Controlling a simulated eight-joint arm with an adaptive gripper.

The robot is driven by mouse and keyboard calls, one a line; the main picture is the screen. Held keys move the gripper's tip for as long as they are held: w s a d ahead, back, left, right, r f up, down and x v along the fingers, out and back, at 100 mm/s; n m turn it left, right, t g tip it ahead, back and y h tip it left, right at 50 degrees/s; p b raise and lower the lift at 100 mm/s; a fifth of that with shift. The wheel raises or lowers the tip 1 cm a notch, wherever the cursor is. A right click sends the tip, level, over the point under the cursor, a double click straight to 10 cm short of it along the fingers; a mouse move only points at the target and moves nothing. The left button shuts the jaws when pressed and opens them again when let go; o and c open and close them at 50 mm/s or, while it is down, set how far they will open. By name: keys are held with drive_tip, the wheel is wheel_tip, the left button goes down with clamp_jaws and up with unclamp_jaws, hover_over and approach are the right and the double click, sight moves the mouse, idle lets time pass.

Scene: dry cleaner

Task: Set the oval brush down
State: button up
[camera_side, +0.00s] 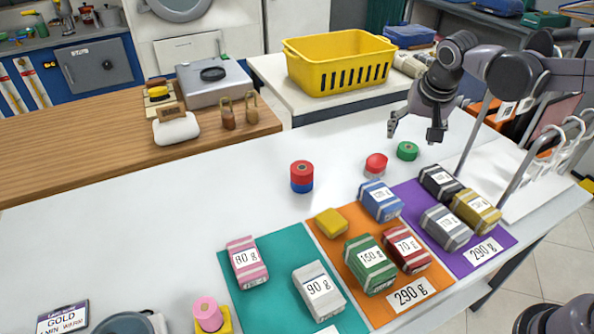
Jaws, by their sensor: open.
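My gripper (414,132) is open and empty, hanging above the back right of the white table (130,222). Below it are a green spool-like disc (407,151) and a red-topped round piece (376,165), both apart from the fingers. I cannot pick out the oval brush for certain. A dark oval thing (212,74) lies on a grey box (215,85) at the back left, but I cannot tell what it is. No brush shows between my fingers.
Teal (268,300), orange (342,262) and purple (462,236) mats hold several labelled bundles. A red and blue stack (301,177) stands behind them. A yellow basket (338,75) stands farther back. The table's left middle is clear.

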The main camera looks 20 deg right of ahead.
drive_tip(key=s+f+n+t+y, duration=0.2)
drive_tip(key=s+n, duration=0.5)
drive_tip(key=s, duration=0.7)
drive_tip(key=shift+s+a+f+t, duration=0.2)
drive_tip(key=shift+s+a+t, duration=0.2)
drive_tip(key=shift+t, duration=0.3)
drive_tip(key=shift+w, duration=0.1)
